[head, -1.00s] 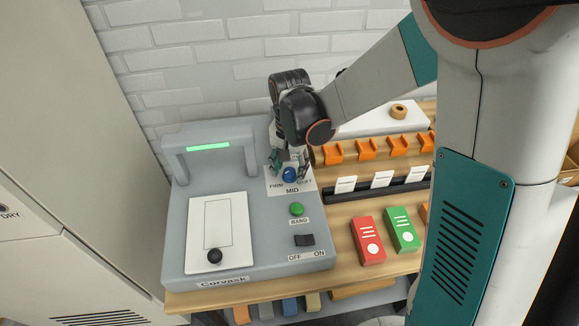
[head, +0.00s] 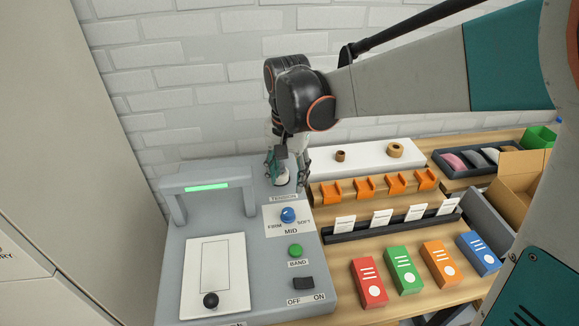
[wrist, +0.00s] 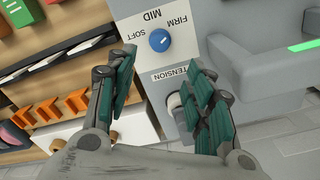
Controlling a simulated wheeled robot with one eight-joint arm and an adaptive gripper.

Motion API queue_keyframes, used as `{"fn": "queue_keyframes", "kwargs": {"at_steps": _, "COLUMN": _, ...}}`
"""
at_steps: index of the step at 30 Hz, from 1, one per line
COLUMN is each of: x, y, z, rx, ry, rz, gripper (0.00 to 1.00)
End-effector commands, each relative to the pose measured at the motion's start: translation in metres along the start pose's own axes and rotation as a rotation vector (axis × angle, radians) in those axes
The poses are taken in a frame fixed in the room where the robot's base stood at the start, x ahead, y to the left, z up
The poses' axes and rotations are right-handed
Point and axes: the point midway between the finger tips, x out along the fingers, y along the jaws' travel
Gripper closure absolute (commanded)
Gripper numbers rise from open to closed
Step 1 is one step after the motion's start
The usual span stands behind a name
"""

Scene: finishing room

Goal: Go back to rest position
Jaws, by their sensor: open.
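My gripper (head: 287,172) is above the back right corner of the grey banding machine (head: 205,228), behind the blue tension knob (head: 288,215). In the wrist view my gripper (wrist: 160,90) has its teal-padded fingers spread wide with nothing between them. The blue knob (wrist: 159,40) lies beyond the fingertips, apart from them, on a plate marked FIRM, MID and SOFT. Its pointer is hard to read.
The machine has a green BAND button (head: 295,251), a black switch (head: 303,284) and an arch with a lit green bar (head: 207,187). Red (head: 368,282) and green (head: 403,269) blocks, orange holders (head: 364,188) and a cardboard box (head: 522,180) stand to the right. A brick wall rises behind.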

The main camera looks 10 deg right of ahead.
Motion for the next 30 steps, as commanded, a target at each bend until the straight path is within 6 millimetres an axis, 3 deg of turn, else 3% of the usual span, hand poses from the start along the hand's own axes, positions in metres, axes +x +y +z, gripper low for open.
{"fn": "queue_keyframes", "kwargs": {"at_steps": 15, "x": -0.005, "y": 0.007, "z": 0.003, "rx": -0.014, "ry": 0.013, "rz": -0.012, "gripper": 0.52}}
{"fn": "queue_keyframes", "kwargs": {"at_steps": 30, "x": -0.051, "y": 0.096, "z": 0.040, "rx": -0.250, "ry": 0.258, "rz": -0.147, "gripper": 0.52}}
